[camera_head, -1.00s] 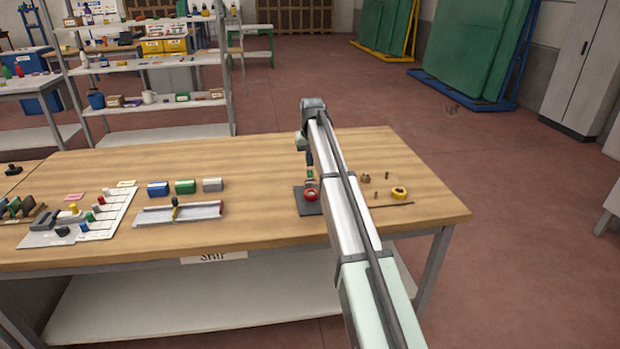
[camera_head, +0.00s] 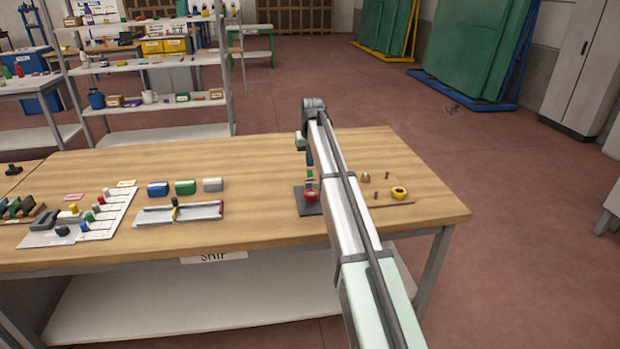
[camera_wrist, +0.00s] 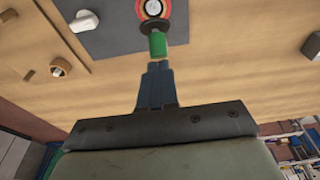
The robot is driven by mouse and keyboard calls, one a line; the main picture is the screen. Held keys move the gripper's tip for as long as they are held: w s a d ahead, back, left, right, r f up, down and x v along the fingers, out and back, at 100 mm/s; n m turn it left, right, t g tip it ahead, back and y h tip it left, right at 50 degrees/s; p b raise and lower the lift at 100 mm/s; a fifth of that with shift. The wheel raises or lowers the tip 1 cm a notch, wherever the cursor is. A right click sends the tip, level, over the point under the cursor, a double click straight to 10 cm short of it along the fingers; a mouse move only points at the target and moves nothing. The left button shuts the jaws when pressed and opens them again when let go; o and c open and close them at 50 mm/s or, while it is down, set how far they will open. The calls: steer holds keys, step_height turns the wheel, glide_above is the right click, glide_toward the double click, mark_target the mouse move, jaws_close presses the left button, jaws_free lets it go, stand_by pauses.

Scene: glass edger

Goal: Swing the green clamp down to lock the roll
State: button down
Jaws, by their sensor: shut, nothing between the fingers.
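The green clamp (camera_head: 309,174) stands over the red-ringed roll (camera_head: 311,196) on a dark plate (camera_head: 300,207). In the wrist view the green clamp (camera_wrist: 158,43) points from the roll (camera_wrist: 153,8) toward my fingertips. My gripper (camera_head: 309,163) is above the clamp in the head view, with blue fingers pressed together and empty. In the wrist view the shut fingertips (camera_wrist: 158,67) are right at the clamp's free end. I cannot tell whether they touch it. The clamp's hinge is not clearly visible.
A white knob-like part (camera_wrist: 83,20) sits on the plate. A yellow roll (camera_head: 399,192) and small pegs lie right of my arm. Blue, green and grey blocks (camera_head: 185,187) and a grey tray (camera_head: 180,212) stand to the left. The wooden table (camera_head: 250,160) is clear between.

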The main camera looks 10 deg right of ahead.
steer(key=shift+s+f, duration=0.1)
steer(key=shift+f, duration=0.4)
steer(key=shift+r, duration=0.1)
step_height(320, 180, up, 7)
stand_by(0.9)
